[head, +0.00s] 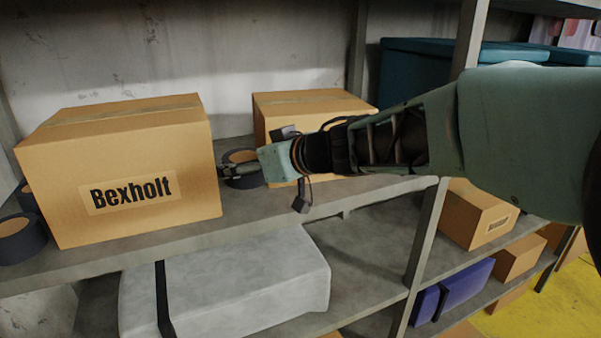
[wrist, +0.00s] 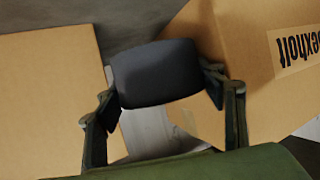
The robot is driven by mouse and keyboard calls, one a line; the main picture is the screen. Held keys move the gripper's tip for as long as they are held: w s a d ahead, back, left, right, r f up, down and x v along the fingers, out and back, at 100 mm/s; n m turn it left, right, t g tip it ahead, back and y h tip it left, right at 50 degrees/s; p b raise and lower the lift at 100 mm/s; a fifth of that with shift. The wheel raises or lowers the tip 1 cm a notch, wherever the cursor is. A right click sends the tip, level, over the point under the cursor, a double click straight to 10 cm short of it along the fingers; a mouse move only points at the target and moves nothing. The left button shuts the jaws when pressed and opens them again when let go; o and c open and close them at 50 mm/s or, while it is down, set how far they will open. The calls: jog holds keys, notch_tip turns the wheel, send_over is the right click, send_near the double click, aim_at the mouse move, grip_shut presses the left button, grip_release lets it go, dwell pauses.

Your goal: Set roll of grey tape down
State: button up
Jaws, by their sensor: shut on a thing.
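The roll of grey tape (head: 241,157) is dark grey with a brown inner core, in the gap between two cardboard boxes on the upper shelf board (head: 300,209). My gripper (head: 232,171) reaches in from the right and is shut on the roll. In the wrist view the roll (wrist: 157,72) sits between the two fingers (wrist: 160,95), its dark curved side facing the camera. The roll is at or just above the board; I cannot tell whether it touches. My gripper hides part of it.
A Bexholt box (head: 120,165) stands left of the roll and another cardboard box (head: 310,105) stands right, behind my wrist. More dark tape rolls (head: 20,240) lie at the far left. A grey case (head: 225,280) lies on the lower shelf. A shelf post (head: 425,235) stands right.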

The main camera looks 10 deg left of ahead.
aim_at(250, 201)
jog(key=shift+f+b, duration=1.1)
jog(key=shift+f, duration=1.45)
jog(key=shift+f, duration=0.15)
jog(key=o, duration=1)
